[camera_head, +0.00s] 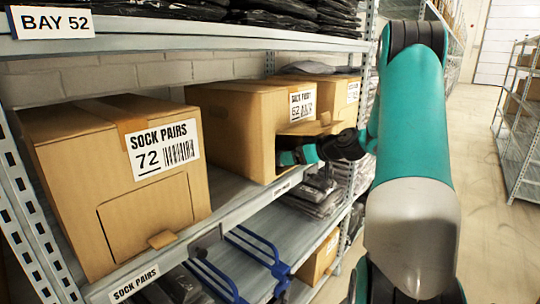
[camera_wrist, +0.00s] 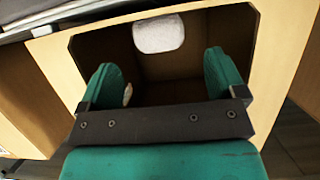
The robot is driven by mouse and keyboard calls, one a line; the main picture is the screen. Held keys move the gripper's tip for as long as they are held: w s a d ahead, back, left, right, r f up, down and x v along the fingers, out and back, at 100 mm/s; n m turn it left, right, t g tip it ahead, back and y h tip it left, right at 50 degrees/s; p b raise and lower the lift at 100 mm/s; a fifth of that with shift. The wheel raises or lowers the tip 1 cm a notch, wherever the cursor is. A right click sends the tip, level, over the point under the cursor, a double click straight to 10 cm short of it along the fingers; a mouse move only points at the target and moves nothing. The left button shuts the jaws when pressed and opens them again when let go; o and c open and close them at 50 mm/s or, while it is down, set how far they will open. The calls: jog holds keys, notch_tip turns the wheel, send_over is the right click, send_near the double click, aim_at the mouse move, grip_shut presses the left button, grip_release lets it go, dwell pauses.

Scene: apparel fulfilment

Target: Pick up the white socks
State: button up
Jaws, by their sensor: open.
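In the wrist view, a rounded white bundle (camera_wrist: 158,33), which looks like the white socks, lies at the back of a box's dark inside. My gripper (camera_wrist: 160,70) is open, its two teal fingers spread and nothing between them. The fingers reach into the front opening of the cardboard box (camera_wrist: 285,35), with the white bundle beyond the fingertips and apart from them. In the head view, my gripper (camera_head: 290,157) is at the open front of the second box (camera_head: 225,115), under its raised flap (camera_head: 305,128). The socks are hidden in that view.
A closed box labelled SOCK PAIRS 72 (camera_head: 125,180) stands to the left on the same shelf. Another box (camera_head: 345,92) stands behind. An upper shelf (camera_head: 190,32) with dark packs lies overhead. A small pale patch (camera_wrist: 127,94) shows by the left finger. The aisle floor (camera_head: 480,200) is clear.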

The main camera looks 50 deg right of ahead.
jog(key=p+x, duration=0.1)
jog(key=x, duration=0.4)
jog(key=shift+w, duration=0.2)
jog(key=c, duration=1)
jog(key=shift+b, duration=0.3)
